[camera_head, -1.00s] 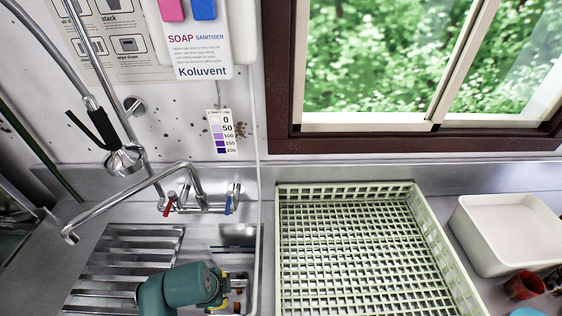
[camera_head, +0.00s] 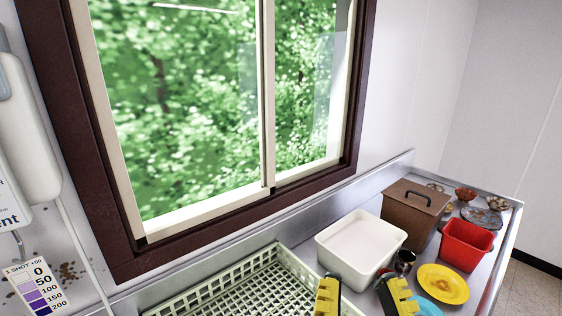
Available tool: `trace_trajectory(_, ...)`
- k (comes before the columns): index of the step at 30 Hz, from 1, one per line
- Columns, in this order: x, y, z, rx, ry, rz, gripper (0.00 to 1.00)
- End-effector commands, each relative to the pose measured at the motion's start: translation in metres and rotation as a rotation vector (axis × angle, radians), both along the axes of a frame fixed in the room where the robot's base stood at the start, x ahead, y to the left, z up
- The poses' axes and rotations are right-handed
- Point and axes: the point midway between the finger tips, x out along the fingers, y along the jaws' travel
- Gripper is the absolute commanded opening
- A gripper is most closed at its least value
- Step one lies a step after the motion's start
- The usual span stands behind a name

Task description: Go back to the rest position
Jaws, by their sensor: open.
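My gripper (camera_head: 362,296) shows at the bottom edge of the head view, with two yellow fingers spread apart. It is open, and nothing shows between the fingers. The fingers appear over the near side of the counter, in front of the white tub (camera_head: 361,246) and beside the light green dish rack (camera_head: 262,262). The rest of my arm is below the picture.
Right of the white tub stand a brown box with a handle (camera_head: 414,212), a red bin (camera_head: 467,245), a dark cup (camera_head: 405,261), a yellow plate (camera_head: 443,284) and a blue dish (camera_head: 427,308). A window (camera_head: 265,100) fills the wall behind.

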Motion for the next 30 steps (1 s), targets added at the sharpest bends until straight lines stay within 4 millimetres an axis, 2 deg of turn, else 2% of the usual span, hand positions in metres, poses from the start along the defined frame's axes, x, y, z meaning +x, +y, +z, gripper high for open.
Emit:
trace_trajectory(1,0.003,0.003,0.051,0.004,0.007,0.010,0.37)
trace_trajectory(6,0.004,0.004,0.122,0.013,0.010,0.014,0.37)
trace_trajectory(10,0.004,0.004,0.156,0.019,0.012,0.016,0.37)
trace_trajectory(14,0.004,0.004,0.167,0.021,0.013,0.016,0.37)
trace_trajectory(30,0.004,0.004,0.165,0.021,0.014,0.018,0.37)
